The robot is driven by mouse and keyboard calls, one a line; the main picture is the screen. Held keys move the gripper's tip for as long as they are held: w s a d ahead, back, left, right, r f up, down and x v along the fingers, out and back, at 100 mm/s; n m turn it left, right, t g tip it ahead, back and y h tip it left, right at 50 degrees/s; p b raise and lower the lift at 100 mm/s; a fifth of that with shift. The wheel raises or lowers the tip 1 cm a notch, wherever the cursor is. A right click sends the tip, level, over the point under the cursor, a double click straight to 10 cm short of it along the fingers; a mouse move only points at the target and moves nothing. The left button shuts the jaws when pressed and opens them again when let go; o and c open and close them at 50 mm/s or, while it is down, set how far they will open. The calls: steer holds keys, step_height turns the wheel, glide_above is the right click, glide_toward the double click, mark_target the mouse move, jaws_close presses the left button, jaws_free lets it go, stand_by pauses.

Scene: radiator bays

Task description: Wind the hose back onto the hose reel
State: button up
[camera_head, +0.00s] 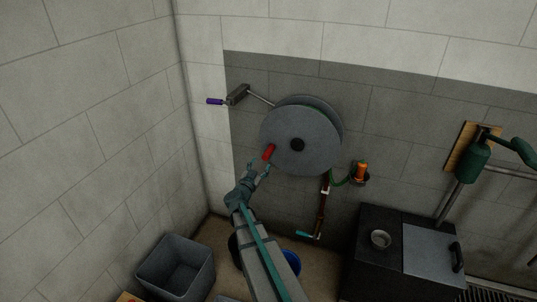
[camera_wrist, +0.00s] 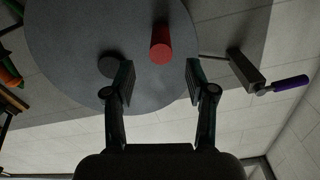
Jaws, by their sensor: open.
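The hose reel (camera_head: 310,130) is a large grey disc on the wall with a dark hub at its centre. A red crank handle (camera_head: 268,152) sticks out near the disc's lower left edge. The green hose (camera_head: 342,182) shows below right of the reel, ending near an orange nozzle (camera_head: 361,171) in a holder. My gripper (camera_head: 259,169) is open just below the red handle. In the wrist view the reel disc (camera_wrist: 85,35) fills the upper left. The red handle (camera_wrist: 161,45) stands ahead of and between my open fingers (camera_wrist: 158,85), apart from both.
A grey box with a purple-handled lever (camera_head: 215,101) is on the wall left of the reel. A brown pipe with a teal lever (camera_head: 308,235) runs below. A grey bin (camera_head: 177,265) and black cabinet (camera_head: 385,220) stand below, either side of my arm.

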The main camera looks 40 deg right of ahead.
mark_target(268, 154)
steer(key=p+x, duration=0.1)
steer(key=x, duration=0.8)
steer(key=shift+w+d, duration=0.15)
steer(key=shift+w, duration=0.05)
steer(key=shift+c, duration=0.2)
jaws_close()
